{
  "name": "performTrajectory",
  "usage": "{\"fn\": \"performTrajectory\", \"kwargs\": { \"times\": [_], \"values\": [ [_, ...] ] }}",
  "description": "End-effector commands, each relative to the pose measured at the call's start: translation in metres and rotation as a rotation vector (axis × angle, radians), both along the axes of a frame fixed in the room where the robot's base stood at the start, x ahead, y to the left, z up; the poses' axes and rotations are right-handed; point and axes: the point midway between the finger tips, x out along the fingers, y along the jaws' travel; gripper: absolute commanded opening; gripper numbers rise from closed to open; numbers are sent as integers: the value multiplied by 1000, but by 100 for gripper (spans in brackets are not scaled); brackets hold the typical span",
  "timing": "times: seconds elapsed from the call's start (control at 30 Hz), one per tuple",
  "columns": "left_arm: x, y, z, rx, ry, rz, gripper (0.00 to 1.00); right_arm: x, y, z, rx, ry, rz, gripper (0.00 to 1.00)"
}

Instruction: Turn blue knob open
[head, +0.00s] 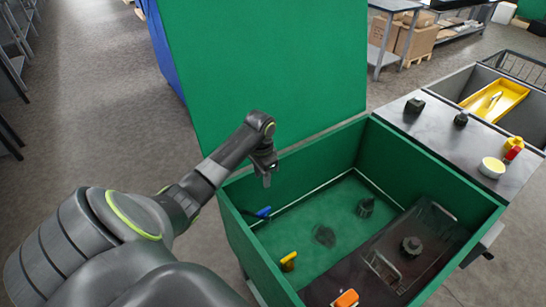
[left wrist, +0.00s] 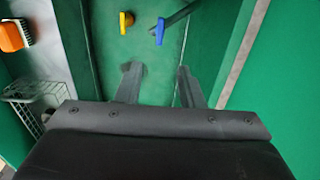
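The blue knob (head: 263,212) is a small lever-like handle at the left inner side of the green bin (head: 430,155). In the left wrist view the blue knob (left wrist: 160,32) stands ahead of the fingertips, with a dark bar beside it. A yellow knob (head: 289,261) sits nearer the front; it also shows in the left wrist view (left wrist: 126,21), left of the blue one. My left gripper (head: 267,179) hangs above the bin's left side, apart from the blue knob. In the left wrist view its fingers (left wrist: 158,72) are spread with nothing between them. My right gripper is out of view.
Inside the bin are dark round parts (head: 411,246), a dark tray and an orange-handled item (head: 346,299). A tall green panel (head: 270,60) stands behind the bin.

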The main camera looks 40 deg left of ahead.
Motion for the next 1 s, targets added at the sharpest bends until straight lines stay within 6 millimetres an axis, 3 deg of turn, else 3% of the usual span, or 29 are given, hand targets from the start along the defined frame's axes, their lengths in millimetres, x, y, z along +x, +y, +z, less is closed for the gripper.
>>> {"fn": "performTrajectory", "kwargs": {
  "times": [0.23, 0.7, 1.0],
  "values": [
    [-1, -1, -18, -3, 5, 0, 35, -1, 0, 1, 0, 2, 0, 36],
    [-2, -1, -114, -2, 5, 0, 35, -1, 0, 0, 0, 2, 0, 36],
    [-1, 0, -158, -1, 1, -2, 35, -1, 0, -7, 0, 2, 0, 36]
  ]
}}
